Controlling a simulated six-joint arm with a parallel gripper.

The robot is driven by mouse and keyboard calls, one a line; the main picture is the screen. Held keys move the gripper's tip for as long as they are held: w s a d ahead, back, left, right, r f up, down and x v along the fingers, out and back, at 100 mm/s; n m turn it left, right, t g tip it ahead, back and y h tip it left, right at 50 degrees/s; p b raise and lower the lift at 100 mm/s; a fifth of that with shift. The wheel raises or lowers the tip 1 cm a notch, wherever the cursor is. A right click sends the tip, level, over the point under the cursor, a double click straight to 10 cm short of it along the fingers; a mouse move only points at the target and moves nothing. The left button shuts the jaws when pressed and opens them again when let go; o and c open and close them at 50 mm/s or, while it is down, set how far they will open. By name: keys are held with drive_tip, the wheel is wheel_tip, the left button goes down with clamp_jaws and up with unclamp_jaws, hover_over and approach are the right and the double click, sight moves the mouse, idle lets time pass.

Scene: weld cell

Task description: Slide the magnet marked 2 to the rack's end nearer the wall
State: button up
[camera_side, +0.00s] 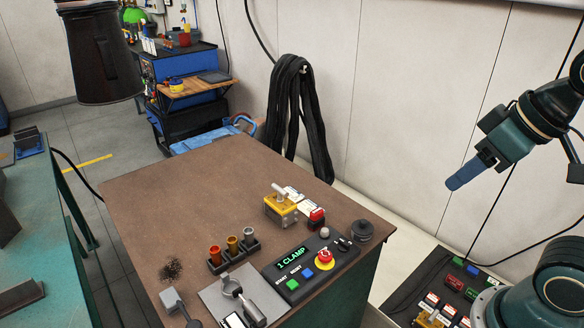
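My gripper (467,171) hangs in the air at the right, in front of the wall, pointing down and left. Its fingers overlap from this side, so whether they are apart is unclear; nothing shows at their tips. At the lower right, below it, is a dark board (403,297) with small red, green and yellow-and-white pieces. A red piece (455,284) and a green piece (472,294) lie near its far side. Several white-and-red pieces (432,299) stand nearer. No number 2 is readable, and I cannot tell which piece is the magnet or the rack.
The brown table (150,215) carries a black holder with three cups (232,246), a control box (308,266) with a red stop button, a yellow clamp (281,207) and a grey plate (220,292). Black cables (297,110) hang on the wall (400,80).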

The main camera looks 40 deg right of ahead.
drive_tip(key=o, duration=0.7)
drive_tip(key=shift+w+r, duration=0.35)
drive_tip(key=shift+w, duration=0.25)
drive_tip(key=o, duration=0.3)
drive_tip(key=w+r+m+g, duration=0.1)
drive_tip(key=w+r+m, duration=0.2)
drive_tip(key=w, duration=0.7)
drive_tip(key=shift+w+a+m, duration=0.15)
drive_tip(key=shift+a+m, duration=0.1)
drive_tip(key=shift+m, duration=0.55)
drive_tip(key=m+g, duration=0.4)
drive_tip(key=m, duration=0.9)
hover_over(282, 199)
drive_tip(key=f, duration=2)
drive_tip(key=shift+w+d, duration=0.15)
drive_tip(key=shift+d, duration=0.15)
drive_tip(key=shift+w+a+f+g, duration=0.1)
drive_tip(key=shift+w+f+g, duration=0.2)
drive_tip(key=shift+f, duration=0.3)
drive_tip(key=shift+f, duration=6.9)
